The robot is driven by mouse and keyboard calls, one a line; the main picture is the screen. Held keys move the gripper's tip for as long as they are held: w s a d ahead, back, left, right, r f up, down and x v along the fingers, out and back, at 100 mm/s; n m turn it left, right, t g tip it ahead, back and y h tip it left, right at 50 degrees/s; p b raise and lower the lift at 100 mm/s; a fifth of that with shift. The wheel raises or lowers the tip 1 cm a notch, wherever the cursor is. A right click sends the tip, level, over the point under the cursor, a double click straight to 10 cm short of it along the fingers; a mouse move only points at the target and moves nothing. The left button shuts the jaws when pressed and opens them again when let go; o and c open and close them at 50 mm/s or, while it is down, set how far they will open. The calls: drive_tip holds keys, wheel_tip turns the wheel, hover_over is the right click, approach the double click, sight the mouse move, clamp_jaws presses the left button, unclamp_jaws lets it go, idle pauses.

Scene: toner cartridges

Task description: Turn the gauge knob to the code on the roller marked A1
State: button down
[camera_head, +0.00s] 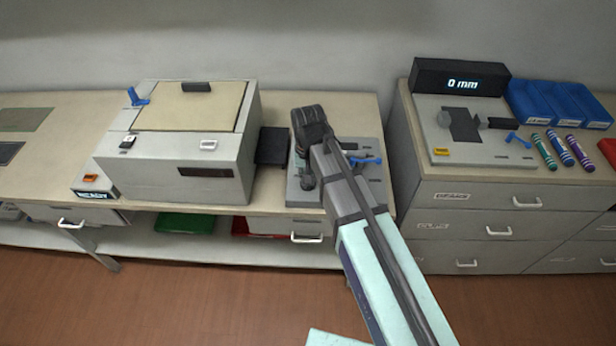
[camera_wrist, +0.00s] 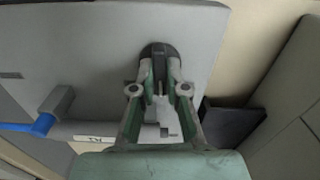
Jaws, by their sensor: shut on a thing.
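My gripper (camera_wrist: 159,68) is shut on a dark, rounded knob-like part (camera_wrist: 157,48) on a pale grey panel (camera_wrist: 85,50). The fingers hide most of that part, so its pointer and marks cannot be read.
A printer-like box (camera_head: 190,175) stands left, with a black tray (camera_head: 272,147) between it and the device. On the right cabinet, a display (camera_head: 462,80) reads 0 mm; several coloured cylinders (camera_head: 562,150) and blue bins (camera_head: 560,103) are beside it. A gap separates the counters.

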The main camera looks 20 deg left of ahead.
drive_tip(key=shift+m, duration=0.5)
drive_tip(key=c, duration=1.2)
unclamp_jaws()
wheel_tip(320, 180, up, 12)
